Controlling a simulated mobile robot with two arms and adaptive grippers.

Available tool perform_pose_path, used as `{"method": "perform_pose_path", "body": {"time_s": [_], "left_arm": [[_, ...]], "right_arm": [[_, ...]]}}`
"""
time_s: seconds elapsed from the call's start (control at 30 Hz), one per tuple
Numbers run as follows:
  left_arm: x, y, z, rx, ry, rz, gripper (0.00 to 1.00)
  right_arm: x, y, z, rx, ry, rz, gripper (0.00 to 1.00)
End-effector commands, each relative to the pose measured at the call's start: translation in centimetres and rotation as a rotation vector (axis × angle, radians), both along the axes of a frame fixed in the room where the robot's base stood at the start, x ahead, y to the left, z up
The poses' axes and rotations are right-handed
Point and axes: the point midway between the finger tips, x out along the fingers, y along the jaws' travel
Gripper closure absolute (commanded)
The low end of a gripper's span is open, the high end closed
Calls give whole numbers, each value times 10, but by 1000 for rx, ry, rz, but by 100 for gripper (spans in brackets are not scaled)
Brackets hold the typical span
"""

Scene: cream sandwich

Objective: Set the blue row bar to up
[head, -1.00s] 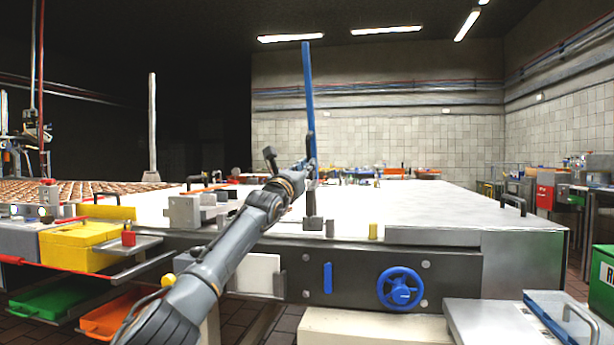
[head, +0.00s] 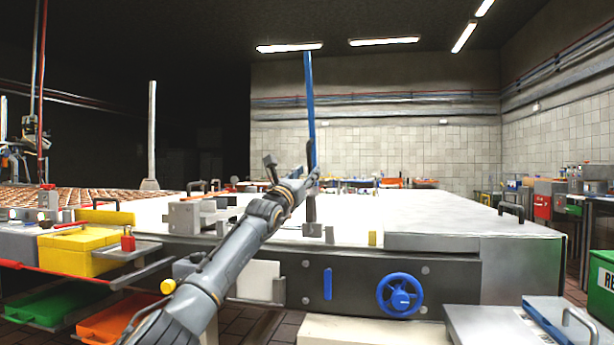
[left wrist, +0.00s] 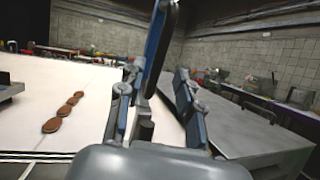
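The blue row bar (head: 310,100) stands nearly upright, leaning slightly left, at the front edge of the white table. A grey mount (head: 312,229) shows at its foot. My left gripper (head: 312,178) is at the bar's lower part, in front of the table's far side. In the left wrist view, the blue bar (left wrist: 158,45) rises between the two spread fingers of my left gripper (left wrist: 156,88). The left finger is closer to the bar, and I cannot tell whether it touches. My right gripper is not in view.
A blue handwheel (head: 400,294) and a short blue handle (head: 327,284) are on the table's front panel. The white tabletop (head: 420,212) is largely clear to the right.

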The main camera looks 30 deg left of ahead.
Motion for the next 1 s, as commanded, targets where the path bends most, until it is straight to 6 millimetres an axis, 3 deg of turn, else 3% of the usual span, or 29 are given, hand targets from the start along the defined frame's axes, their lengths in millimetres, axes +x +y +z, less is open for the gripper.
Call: {"method": "perform_pose_path", "body": {"time_s": [0.37,1.0], "left_arm": [[-9,-6,-7,-2,2,-14,65],[-86,-6,-36,0,-1,-2,65]], "right_arm": [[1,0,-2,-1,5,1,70],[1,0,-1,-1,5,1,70]]}}
